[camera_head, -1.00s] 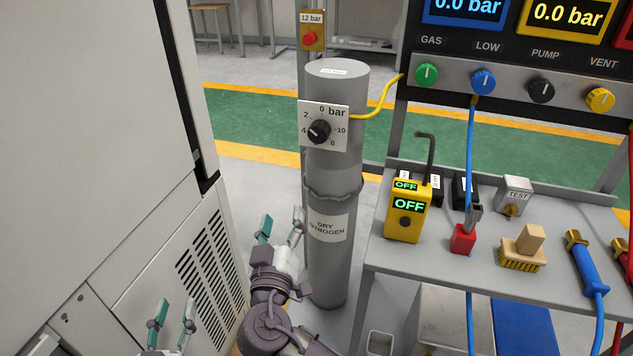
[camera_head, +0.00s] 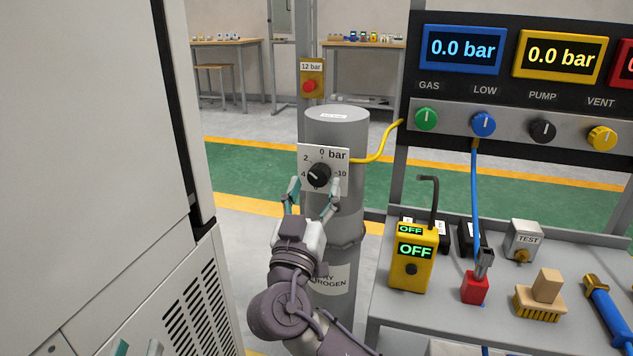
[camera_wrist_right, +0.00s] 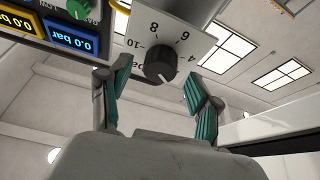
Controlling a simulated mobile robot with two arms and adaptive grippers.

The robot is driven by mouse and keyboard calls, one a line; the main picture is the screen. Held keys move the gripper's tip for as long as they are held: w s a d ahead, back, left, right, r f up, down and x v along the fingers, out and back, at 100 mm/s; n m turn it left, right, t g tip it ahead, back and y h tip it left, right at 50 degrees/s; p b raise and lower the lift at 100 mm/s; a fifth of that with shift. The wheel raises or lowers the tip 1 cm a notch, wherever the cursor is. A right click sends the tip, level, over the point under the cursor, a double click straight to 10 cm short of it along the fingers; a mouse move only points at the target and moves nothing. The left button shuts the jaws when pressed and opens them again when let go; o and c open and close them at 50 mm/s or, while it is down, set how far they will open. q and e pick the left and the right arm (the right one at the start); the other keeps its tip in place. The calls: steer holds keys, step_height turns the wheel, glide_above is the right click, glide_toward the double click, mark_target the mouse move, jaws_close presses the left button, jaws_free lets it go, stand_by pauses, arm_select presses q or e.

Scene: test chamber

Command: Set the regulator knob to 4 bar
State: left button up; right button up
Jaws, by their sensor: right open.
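The black regulator knob (camera_head: 318,175) sits on a white dial plate (camera_head: 338,156) marked in bar, fixed to the grey dry nitrogen cylinder (camera_head: 337,122). A pale mark shows on the knob; in the head view it seems to lie toward the 4 side, but I cannot read it exactly. My right gripper (camera_head: 313,195) is open just below and in front of the knob. In the right wrist view the knob (camera_wrist_right: 160,64) appears beyond and between the spread teal fingers (camera_wrist_right: 157,98), apparently untouched. My left gripper (camera_head: 138,348) is open and empty at the bottom left edge, mostly cut off.
A large grey cabinet (camera_head: 95,130) fills the left. A bench (camera_head: 390,308) on the right carries a yellow device (camera_head: 411,262), a brush (camera_head: 540,300) and other items below a gauge panel (camera_head: 510,95). A yellow hose (camera_head: 378,150) runs from the cylinder to the panel.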

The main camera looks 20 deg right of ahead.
steer(key=shift+x, duration=1)
steer(key=c, duration=1.1)
steer(key=shift+c, duration=0.2)
